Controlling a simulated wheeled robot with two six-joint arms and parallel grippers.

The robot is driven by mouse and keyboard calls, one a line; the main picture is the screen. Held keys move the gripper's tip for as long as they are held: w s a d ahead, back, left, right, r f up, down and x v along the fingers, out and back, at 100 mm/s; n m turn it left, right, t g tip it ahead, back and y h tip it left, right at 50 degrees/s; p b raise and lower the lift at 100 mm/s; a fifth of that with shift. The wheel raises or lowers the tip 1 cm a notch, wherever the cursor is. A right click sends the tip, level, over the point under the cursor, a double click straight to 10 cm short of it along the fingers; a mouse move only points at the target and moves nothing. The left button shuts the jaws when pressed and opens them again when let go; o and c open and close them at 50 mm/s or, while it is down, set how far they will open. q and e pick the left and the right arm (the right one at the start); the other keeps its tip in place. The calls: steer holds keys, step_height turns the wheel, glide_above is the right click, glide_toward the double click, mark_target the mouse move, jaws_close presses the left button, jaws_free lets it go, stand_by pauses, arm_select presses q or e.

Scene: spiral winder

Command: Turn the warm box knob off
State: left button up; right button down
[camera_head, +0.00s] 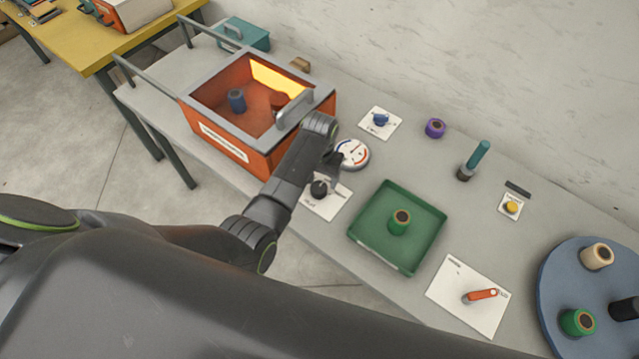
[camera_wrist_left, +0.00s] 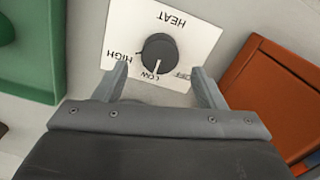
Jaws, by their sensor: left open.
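The black heat knob (camera_head: 319,189) sits on a white plate beside the orange warm box (camera_head: 238,150). In the left wrist view the knob (camera_wrist_left: 159,50) is on a plate marked HEAT, HIGH, LOW and OFF, and its white pointer line is at LOW. My left gripper (camera_head: 328,176) is open over the plate. In the left wrist view its fingers (camera_wrist_left: 164,76) stand on either side of the knob's near side, with gaps to it. The warm box has a yellow glow inside, with a blue spool (camera_head: 236,100) and a reddish piece in it. My right gripper is out of view.
A round gauge (camera_head: 352,153) stands close to the left gripper. A green tray (camera_head: 418,250) with a green spool lies to the right. A blue knob plate (camera_head: 381,123), a purple spool (camera_head: 435,128) and a blue turntable (camera_head: 560,285) are farther off.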

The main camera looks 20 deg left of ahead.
mark_target(319, 186)
arm_select(q)
steer(key=shift+f, duration=2.25)
steer(key=c, duration=1)
